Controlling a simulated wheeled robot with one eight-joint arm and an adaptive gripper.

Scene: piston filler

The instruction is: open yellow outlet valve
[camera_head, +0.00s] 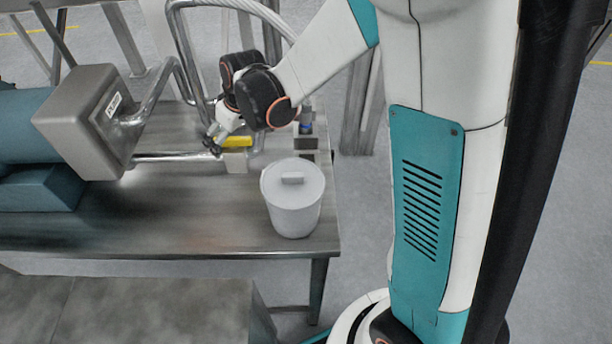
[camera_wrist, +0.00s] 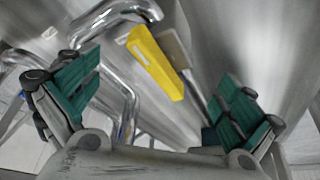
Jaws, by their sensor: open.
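The yellow outlet valve handle (camera_wrist: 156,64) shows in the wrist view between my fingers and beyond them, slanting from upper left to lower right beside a metal pipe. In the head view the yellow handle (camera_head: 237,141) is partly hidden by my gripper, at the end of the thin horizontal outlet pipe. My gripper (camera_wrist: 160,100) is open, with its green finger pads wide apart on both sides of the handle. In the head view my gripper (camera_head: 218,138) is just left of the handle. I cannot tell whether any finger touches it.
A white lidded container (camera_head: 292,200) stands on the metal table (camera_head: 200,225) near its right edge. A grey box-shaped filler part (camera_head: 88,125) is at the left, with bent metal pipes (camera_head: 185,50) beside my arm. The table front is clear.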

